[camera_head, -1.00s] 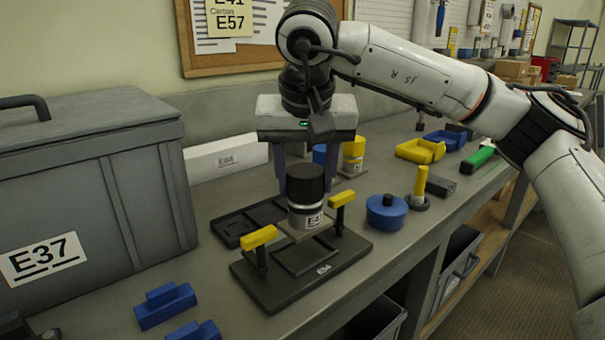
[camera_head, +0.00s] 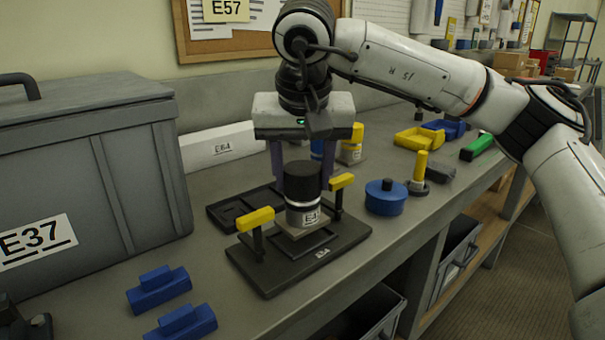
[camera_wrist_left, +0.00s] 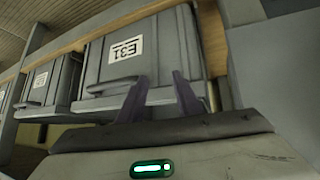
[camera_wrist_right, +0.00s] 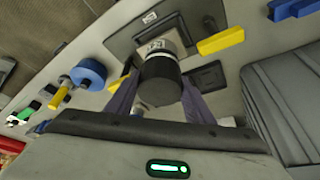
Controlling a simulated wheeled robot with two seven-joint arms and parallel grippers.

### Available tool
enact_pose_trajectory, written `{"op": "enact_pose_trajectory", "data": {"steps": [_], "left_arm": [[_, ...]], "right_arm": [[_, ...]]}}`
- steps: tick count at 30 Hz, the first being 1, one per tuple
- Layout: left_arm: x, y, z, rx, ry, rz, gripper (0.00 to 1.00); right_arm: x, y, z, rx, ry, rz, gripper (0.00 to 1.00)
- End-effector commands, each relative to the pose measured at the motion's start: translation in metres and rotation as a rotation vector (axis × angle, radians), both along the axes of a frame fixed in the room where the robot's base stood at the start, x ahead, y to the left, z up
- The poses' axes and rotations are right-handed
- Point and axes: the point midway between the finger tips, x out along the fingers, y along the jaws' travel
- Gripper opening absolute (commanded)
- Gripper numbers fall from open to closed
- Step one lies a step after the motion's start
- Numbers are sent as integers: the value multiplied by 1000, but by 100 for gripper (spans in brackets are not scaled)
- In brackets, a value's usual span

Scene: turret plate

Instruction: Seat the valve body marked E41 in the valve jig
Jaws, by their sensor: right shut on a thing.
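The valve body (camera_head: 304,190) has a black top, a silver band and a square tan base; its label begins E4, the last character unclear. My right gripper (camera_head: 302,172) is shut on it from above, and the right wrist view shows the body (camera_wrist_right: 160,82) between the fingers. It is upright over the dark valve jig (camera_head: 265,278), between two yellow-handled clamps (camera_head: 256,219) (camera_head: 341,181). I cannot tell whether its base touches the jig. My left gripper (camera_wrist_left: 160,92) is open and empty, facing a grey bin marked E31 (camera_wrist_left: 122,68) below a bench.
A grey case marked E37 (camera_head: 95,170) stands left. Blue blocks (camera_head: 158,290) lie in front of it. A dark tray (camera_head: 228,214) and a white box marked E64 (camera_head: 215,145) are behind the jig. A blue round part (camera_head: 385,198) and a yellow-handled tool (camera_head: 419,172) stand right.

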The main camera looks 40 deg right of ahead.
Motion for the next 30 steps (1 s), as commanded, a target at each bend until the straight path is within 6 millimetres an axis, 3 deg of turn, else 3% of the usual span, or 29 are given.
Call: {"op": "enact_pose_trajectory", "data": {"steps": [30], "left_arm": [[-4,1,-12,1,8,2,31]], "right_arm": [[-2,2,-12,0,-4,0,0]]}}
